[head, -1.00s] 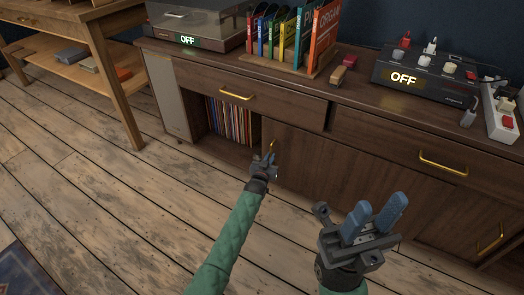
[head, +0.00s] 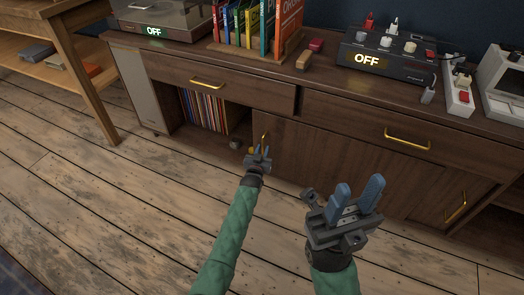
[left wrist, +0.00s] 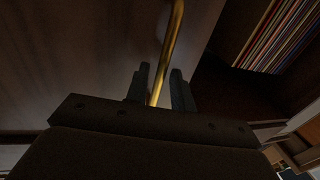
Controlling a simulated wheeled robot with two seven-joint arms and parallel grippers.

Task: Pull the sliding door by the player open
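The sliding door (head: 310,157) is a dark wooden panel in the lower cabinet, with a vertical brass handle (head: 264,137) near its left edge. The compartment to its left stands open. My left gripper (head: 258,153) is at this handle. In the left wrist view the handle (left wrist: 172,40) runs slantwise between the two fingers (left wrist: 160,82), with narrow gaps beside it; the fingers look open around it. Whether one finger touches it is unclear. My right gripper (head: 358,195) is open and empty, in front of the cabinet. The player (head: 160,15) stands on the cabinet top at upper left.
Drawers with brass handles (head: 207,84) lie above. Another brass handle (head: 456,207) is at lower right. A wooden table (head: 78,65) stands left. The floor in front is clear.

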